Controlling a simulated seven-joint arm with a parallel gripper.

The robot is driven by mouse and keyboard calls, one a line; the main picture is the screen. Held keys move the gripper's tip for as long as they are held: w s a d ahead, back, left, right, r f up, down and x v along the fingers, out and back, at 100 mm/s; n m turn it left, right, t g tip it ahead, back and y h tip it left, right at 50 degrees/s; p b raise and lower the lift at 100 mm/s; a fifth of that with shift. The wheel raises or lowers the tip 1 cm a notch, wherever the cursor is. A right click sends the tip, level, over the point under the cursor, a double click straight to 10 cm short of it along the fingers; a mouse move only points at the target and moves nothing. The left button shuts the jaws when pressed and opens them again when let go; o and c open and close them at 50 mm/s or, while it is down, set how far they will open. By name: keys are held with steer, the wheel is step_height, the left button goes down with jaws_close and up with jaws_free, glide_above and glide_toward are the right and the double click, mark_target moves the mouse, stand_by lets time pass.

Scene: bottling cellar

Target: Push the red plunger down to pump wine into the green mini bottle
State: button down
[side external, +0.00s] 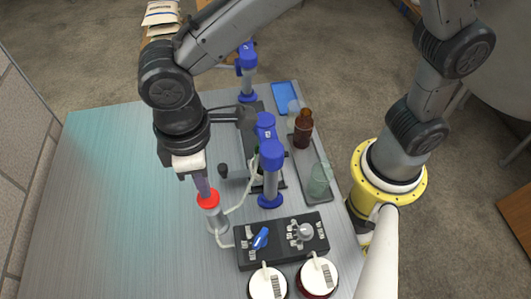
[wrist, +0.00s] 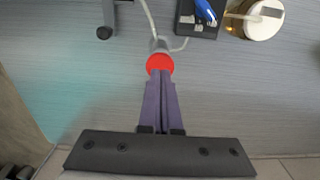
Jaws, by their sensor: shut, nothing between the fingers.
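The red plunger (side external: 208,199) tops a pale upright cylinder with tubing, on the near left part of the table. It also shows in the wrist view as a red disc (wrist: 160,62). My gripper (side external: 205,191) is shut and empty, pointing down at the plunger. In the wrist view its purple fingertips (wrist: 160,76) lie together at the disc's near edge; I cannot tell whether they touch it. A translucent pale green bottle (side external: 319,181) stands on the grey tray at the right. I cannot make out a bottle at the blue column clearly.
A blue column (side external: 270,175) stands right of the plunger, another (side external: 247,72) farther back. A dark valve block (side external: 283,240) and two white-lidded jars (side external: 319,276) are in front. A brown bottle (side external: 303,128) is on the tray (side external: 309,167). The table's left side is clear.

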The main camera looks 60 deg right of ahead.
steer(key=shift+f, duration=0.45)
steer(key=shift+f, duration=0.35)
steer(key=shift+f, duration=1.05)
steer(key=shift+r, duration=1.85)
